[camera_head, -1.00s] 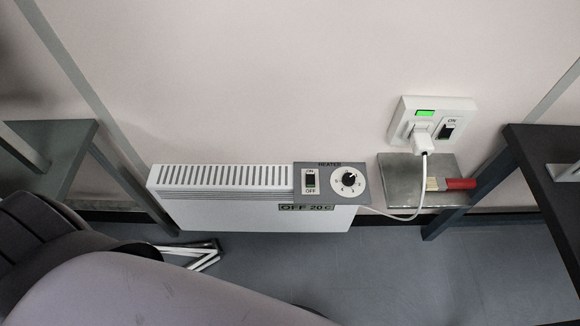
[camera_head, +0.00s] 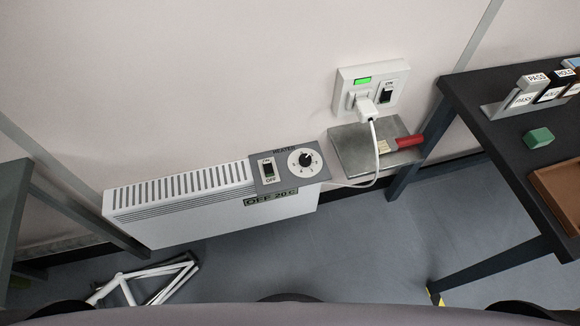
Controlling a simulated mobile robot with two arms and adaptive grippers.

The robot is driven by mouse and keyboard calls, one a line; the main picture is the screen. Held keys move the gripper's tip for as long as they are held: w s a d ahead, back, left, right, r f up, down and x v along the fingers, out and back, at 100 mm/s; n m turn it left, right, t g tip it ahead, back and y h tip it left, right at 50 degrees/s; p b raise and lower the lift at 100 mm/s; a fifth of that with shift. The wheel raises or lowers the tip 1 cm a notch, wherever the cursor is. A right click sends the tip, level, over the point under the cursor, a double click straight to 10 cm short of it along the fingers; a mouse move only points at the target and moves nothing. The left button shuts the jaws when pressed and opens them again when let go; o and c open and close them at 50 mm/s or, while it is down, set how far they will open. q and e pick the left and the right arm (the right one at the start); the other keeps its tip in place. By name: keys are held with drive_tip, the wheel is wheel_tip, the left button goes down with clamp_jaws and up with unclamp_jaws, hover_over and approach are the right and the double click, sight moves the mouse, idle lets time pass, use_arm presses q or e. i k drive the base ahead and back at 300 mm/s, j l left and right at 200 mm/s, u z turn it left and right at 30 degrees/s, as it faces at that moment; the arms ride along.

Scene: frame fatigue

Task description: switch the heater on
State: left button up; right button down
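The white heater (camera_head: 170,222) stands low against the wall, left of centre. Its grey control panel (camera_head: 255,178) is on its top right end. The panel carries a rocker switch (camera_head: 268,175) marked ON and OFF and a round dial (camera_head: 305,160). A label (camera_head: 270,197) below the panel reads OFF 20 C. The heater's white cord runs to a plug (camera_head: 367,108) in the wall outlet (camera_head: 345,100), which has a lit green indicator (camera_head: 363,81) and its own switch (camera_head: 386,94). Neither gripper shows in the view.
A grey metal plate (camera_head: 350,149) with a red-handled brush (camera_head: 409,141) sits under the outlet. A dark table (camera_head: 480,103) on the right holds a green block (camera_head: 538,137) and label blocks (camera_head: 527,90). A white frame (camera_head: 165,270) lies on the floor. Another table (camera_head: 15,200) is at left.

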sight(268, 169)
drive_tip(key=l, duration=1.6)
